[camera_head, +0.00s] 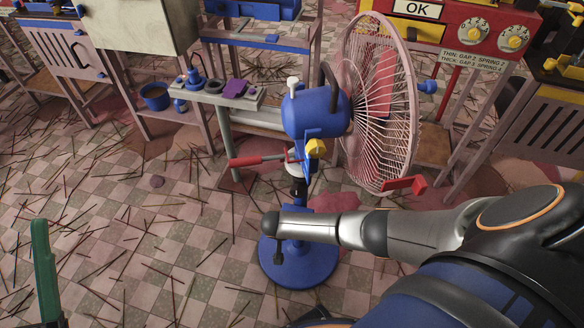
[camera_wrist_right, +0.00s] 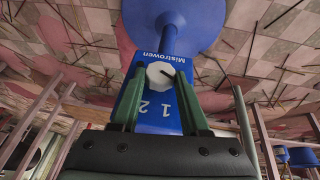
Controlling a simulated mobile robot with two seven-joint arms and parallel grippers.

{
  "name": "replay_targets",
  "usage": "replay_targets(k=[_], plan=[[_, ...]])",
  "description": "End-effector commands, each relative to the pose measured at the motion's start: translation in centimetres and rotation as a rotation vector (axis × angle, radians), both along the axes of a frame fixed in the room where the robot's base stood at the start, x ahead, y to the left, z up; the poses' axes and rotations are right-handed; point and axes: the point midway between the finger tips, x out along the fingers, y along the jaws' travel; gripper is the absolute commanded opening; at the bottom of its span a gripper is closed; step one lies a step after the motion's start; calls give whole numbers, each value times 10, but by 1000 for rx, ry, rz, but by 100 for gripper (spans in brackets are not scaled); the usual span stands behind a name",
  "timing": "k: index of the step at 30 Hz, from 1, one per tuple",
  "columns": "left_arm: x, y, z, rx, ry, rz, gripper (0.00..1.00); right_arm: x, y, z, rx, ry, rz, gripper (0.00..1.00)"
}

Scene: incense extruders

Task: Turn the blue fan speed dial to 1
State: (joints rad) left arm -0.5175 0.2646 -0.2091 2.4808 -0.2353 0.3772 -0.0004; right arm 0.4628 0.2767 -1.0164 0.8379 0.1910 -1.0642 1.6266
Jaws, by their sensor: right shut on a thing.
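The blue fan (camera_head: 315,110) stands on a round blue base (camera_head: 298,262) in the head view, with a pink wire cage. In the right wrist view a pale round dial (camera_wrist_right: 161,73) sits on a blue panel (camera_wrist_right: 128,104) lettered "Mistrowen", with 1 and 2 printed on the gripper side. The dial's dark pointer line slants toward the lower right of the picture, not toward the 1. My right gripper (camera_wrist_right: 160,72) has its green fingers on either side of the dial and is shut on it. My left gripper (camera_head: 45,270) shows only a green finger at the lower left.
A grey bench (camera_head: 215,97) with small blue and purple parts stands behind the fan. A red machine (camera_head: 475,30) with two dials and an "OK" sign is at the back right. Thin sticks litter the checkered floor, which is open at the left.

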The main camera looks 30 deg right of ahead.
Motion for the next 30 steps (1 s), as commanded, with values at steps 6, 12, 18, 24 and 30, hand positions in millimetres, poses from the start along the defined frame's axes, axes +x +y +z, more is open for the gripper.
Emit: replay_targets(k=[6,12,18,24,30], plan=[[0,0,0,0,1,0,59,0,0,0,1,-1,0,10],[0,0,0,0,1,0,59,0,0,0,1,-1,0,0],[2,1,0,-2,14,3,59,-1,0,0,9,-9,-1,0],[27,5,-39,-1,204,40,59,-3,-1,2,46,-50,-2,0],[48,10,-92,-2,448,82,59,-6,-3,2,116,-131,-5,0]])
